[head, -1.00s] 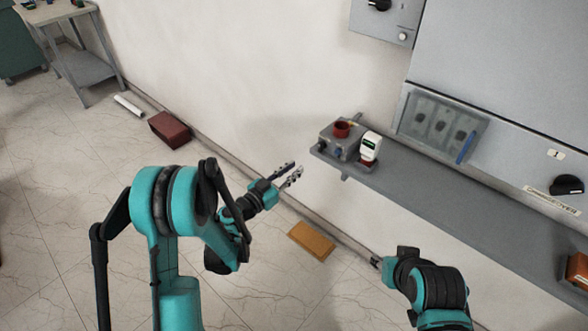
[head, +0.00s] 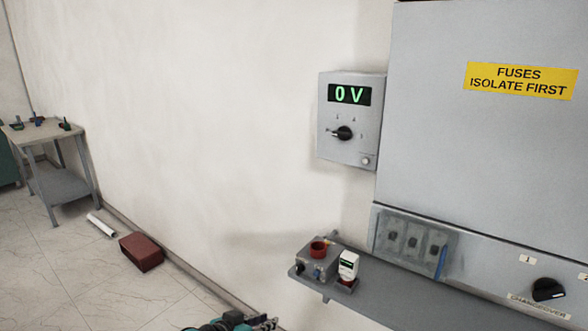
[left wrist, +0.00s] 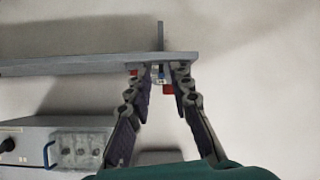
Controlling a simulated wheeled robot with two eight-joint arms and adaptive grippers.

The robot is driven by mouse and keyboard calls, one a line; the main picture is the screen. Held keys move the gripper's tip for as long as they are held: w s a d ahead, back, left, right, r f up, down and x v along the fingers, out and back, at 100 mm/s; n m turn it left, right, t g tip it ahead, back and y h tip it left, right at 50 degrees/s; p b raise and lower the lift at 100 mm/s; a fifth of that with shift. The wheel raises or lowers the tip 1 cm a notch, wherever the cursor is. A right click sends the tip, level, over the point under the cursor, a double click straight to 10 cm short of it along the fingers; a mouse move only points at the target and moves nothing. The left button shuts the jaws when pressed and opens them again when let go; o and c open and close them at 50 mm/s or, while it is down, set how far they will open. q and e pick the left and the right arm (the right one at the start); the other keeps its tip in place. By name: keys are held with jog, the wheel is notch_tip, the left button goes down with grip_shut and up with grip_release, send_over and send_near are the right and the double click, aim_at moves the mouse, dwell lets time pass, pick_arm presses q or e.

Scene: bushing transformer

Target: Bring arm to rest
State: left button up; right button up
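My left gripper (head: 264,323) shows at the bottom edge of the head view, left of and below the shelf's left end. Most of its arm is cut off by the frame. In the left wrist view its two fingers (left wrist: 160,72) stand apart with nothing held between them. The shelf (left wrist: 65,65) and small red and blue parts show beyond the fingertips. My right arm and gripper are not in view.
A grey wall shelf (head: 420,312) carries a grey box with a red ring (head: 319,250) and a white handheld device (head: 348,264). Above hang a meter reading 0 V (head: 349,95) and a large grey cabinet (head: 470,150). A red box (head: 141,251) lies on the floor.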

pick_arm(q)
jog(key=s+a+n+g+y, duration=0.1)
jog(key=s+a+n+y, duration=0.1)
jog(key=s+a, duration=0.3)
jog(key=s+a+f+n+g+y, duration=0.1)
jog(key=s+a+y, duration=0.3)
jog(key=s, duration=0.8)
jog(key=shift+s+a+f+n+y, duration=0.25)
jog(key=shift+s+a+n+y, duration=0.1)
jog(key=shift+a+n, duration=0.45)
jog(key=shift+d, duration=0.1)
